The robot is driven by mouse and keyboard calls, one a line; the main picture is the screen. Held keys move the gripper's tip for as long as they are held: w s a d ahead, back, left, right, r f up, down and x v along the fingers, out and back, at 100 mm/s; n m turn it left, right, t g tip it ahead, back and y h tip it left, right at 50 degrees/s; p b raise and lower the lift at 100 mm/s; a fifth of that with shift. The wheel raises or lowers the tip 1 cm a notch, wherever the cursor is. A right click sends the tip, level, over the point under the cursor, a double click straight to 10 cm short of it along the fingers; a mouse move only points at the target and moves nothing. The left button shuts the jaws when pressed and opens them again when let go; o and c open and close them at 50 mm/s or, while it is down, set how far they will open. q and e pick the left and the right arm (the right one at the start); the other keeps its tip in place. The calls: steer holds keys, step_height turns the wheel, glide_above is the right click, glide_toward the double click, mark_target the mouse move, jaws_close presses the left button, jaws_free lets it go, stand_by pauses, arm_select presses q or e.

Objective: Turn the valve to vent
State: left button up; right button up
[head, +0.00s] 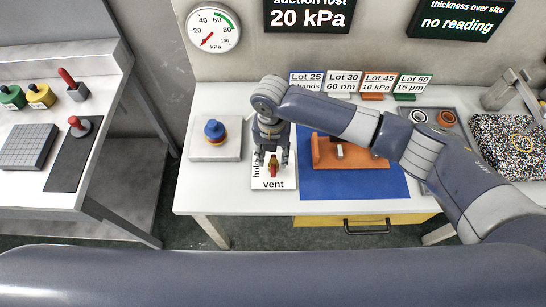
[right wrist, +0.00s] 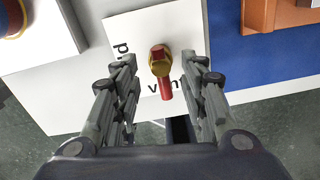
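The valve (head: 273,170) has a brass hub and a red lever, on a white plate (head: 287,184) marked "hold" at its left edge and "vent" at its front edge. In the right wrist view, the valve's lever (right wrist: 166,90) points down the picture, at the word "vent", partly covering it. My right gripper (head: 271,160) is open above the plate. In the right wrist view its fingers (right wrist: 162,68) are spread on either side of the valve, with visible gaps. I cannot tell its exact height above the lever. My left gripper is not in view.
A grey block with a blue and yellow knob (head: 214,132) stands left of the plate. An orange fixture (head: 325,155) lies on the blue mat (head: 350,188) to the right. A dial gauge (head: 213,27) and a "suction lost 20 kPa" display (head: 308,15) are on the wall.

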mark_target(272, 162)
step_height(272, 162, up, 10)
stand_by(0.3)
steer(key=shift+s+a, duration=0.1)
stand_by(0.4)
